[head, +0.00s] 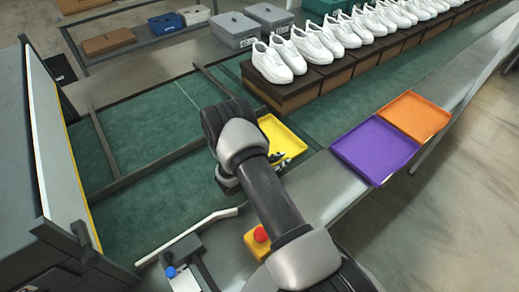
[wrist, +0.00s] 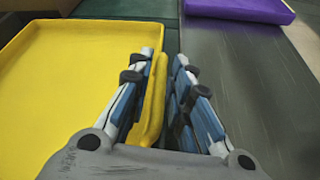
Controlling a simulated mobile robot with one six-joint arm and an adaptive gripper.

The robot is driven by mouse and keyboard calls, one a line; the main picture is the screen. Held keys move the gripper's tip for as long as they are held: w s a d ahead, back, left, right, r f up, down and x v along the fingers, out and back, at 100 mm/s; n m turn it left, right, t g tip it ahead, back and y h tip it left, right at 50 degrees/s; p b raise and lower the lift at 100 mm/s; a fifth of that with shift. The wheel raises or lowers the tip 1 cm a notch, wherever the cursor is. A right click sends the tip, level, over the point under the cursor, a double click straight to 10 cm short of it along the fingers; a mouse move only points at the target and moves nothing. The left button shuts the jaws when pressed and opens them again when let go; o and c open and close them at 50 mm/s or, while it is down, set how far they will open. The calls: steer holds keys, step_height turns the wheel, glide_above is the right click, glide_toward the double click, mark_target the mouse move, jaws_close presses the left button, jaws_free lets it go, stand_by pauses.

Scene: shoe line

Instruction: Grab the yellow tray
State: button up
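The yellow tray (head: 285,133) lies on the green conveyor surface in the head view, partly hidden behind my arm. In the wrist view the yellow tray (wrist: 50,95) fills the left side, empty where it shows. My gripper (wrist: 165,58) is at the tray's right wall, with one finger on the inner side and the other on the outer side. The wall stands between the fingers, close to the left one, and a dark gap shows toward the right one. The gripper looks open. In the head view my gripper (head: 281,158) is small at the tray's near right edge.
A purple tray (head: 374,149) and an orange tray (head: 414,117) lie on the grey ledge at the right. White shoes (head: 318,43) stand in rows on brown boxes behind. Grey boxes (head: 236,30) sit at the back. A red-topped yellow button box (head: 258,240) is near my arm.

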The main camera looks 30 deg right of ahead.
jaws_close()
steer(key=shift+r, duration=0.2)
stand_by(0.4)
